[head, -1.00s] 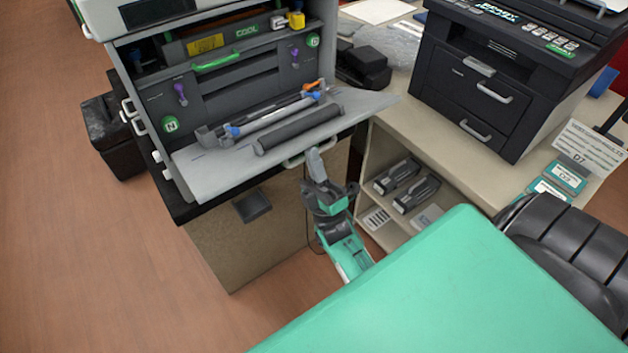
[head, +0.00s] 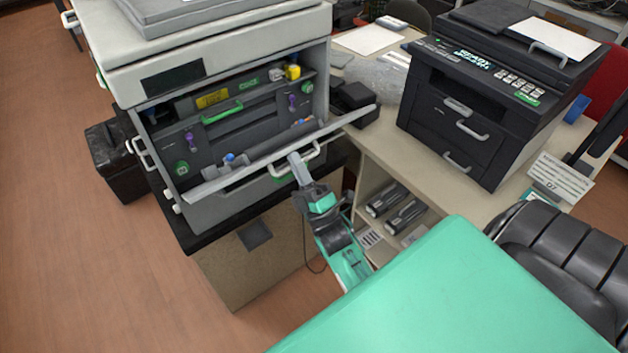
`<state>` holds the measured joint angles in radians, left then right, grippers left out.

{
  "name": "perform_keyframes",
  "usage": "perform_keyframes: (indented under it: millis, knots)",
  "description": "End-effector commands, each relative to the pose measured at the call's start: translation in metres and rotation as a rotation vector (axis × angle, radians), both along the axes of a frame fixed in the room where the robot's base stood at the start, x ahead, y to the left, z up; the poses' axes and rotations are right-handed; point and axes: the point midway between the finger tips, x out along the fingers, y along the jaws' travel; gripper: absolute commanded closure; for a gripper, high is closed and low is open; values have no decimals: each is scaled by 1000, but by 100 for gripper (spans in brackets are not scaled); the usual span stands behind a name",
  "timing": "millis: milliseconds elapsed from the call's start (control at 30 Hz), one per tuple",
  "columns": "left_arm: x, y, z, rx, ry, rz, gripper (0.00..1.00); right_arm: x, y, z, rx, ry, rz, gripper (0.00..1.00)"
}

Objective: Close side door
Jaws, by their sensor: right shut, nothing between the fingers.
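The large grey printer (head: 205,60) stands at the left in the head view. Its fold-down door (head: 240,172) is partly raised and tilted, hinged at its lower edge, with the dark interior showing above it. A pale handle (head: 312,158) sits on the door's outer face. My right gripper (head: 294,158) is shut and empty, its fingertips at the door's outer face beside the handle; whether they touch cannot be told. The raised door hides most of the grey and blue-tipped parts lying behind it. My left gripper is not in view.
A black printer (head: 460,105) stands on the beige desk (head: 385,150) to the right. Black cartridges (head: 405,215) lie on the shelf below. A black chair (head: 545,260) is at the lower right. A black box (head: 112,160) stands on the floor left of the printer.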

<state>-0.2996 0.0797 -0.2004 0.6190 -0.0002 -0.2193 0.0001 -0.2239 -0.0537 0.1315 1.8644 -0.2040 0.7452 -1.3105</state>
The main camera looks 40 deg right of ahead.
Motion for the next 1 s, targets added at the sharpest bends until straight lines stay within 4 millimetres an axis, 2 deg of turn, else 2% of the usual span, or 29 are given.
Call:
perform_keyframes:
  millis: [33,400,700,1000]
  knots:
    - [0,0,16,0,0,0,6,5,0,16,-1,21,-1,100]
    - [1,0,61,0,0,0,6,42,1,51,-10,205,0,100]
    - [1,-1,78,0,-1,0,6,77,3,72,-10,288,0,100]
    - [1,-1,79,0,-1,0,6,114,4,88,-11,286,0,100]
